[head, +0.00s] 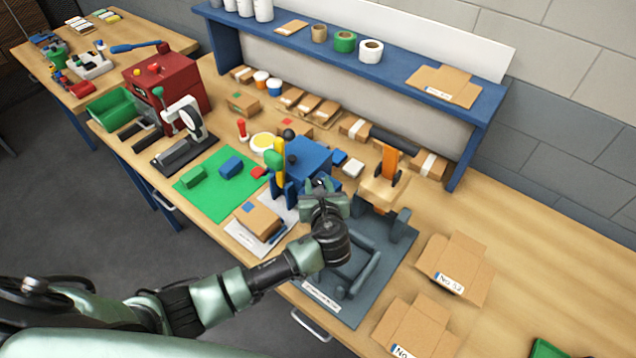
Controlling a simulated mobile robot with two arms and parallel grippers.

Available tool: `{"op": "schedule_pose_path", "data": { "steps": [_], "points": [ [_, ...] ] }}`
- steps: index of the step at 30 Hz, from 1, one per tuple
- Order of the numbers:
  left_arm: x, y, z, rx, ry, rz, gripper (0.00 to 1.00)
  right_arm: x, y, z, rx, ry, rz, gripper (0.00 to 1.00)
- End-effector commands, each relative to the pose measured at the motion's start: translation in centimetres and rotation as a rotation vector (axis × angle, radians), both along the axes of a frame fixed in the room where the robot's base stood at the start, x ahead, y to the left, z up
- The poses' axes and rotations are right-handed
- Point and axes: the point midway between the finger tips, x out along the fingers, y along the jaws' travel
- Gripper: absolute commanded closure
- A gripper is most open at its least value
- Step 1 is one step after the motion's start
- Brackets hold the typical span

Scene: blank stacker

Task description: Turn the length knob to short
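My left gripper (320,187) is at the middle of the bench, at the near side of a blue machine (309,157). The wrist and hand hide the gap between the fingertips and the machine, so I cannot tell whether the fingers are open or shut, or whether they touch anything. A black ball knob (288,134) stands at the machine's back left. Green and yellow upright parts (274,160) stand at its left side. I cannot make out which part is the length knob, or any short marking. My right gripper is not in view.
A dark grey fixture plate (372,285) lies under and right of my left wrist. A cardboard stack (257,222) and a green mat (205,205) lie to the left. Flat cardboard blanks (455,268) lie to the right. A blue shelf (400,75) runs along the back.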

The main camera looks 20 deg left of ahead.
Motion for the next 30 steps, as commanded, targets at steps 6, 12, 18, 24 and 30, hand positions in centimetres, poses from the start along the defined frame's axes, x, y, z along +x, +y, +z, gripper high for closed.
{"op": "schedule_pose_path", "data": {
  "steps": [6, 12, 18, 24, 30],
  "points": [
    [0.05, 0.01, -0.03, -0.001, 0.000, 0.000, 0.67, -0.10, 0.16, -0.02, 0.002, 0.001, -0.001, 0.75],
    [0.04, 0.01, -0.03, -0.001, 0.000, 0.000, 1.00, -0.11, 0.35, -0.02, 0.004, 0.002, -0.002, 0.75],
    [0.24, -0.20, -0.04, -0.004, 0.000, 0.080, 1.00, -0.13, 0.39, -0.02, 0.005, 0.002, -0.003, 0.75],
    [0.15, -0.23, -0.03, -0.001, 0.000, 0.136, 1.00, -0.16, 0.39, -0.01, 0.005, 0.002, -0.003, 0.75],
    [0.15, -0.23, -0.03, -0.001, 0.000, 0.134, 1.00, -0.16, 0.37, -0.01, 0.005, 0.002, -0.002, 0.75]
  ]
}}
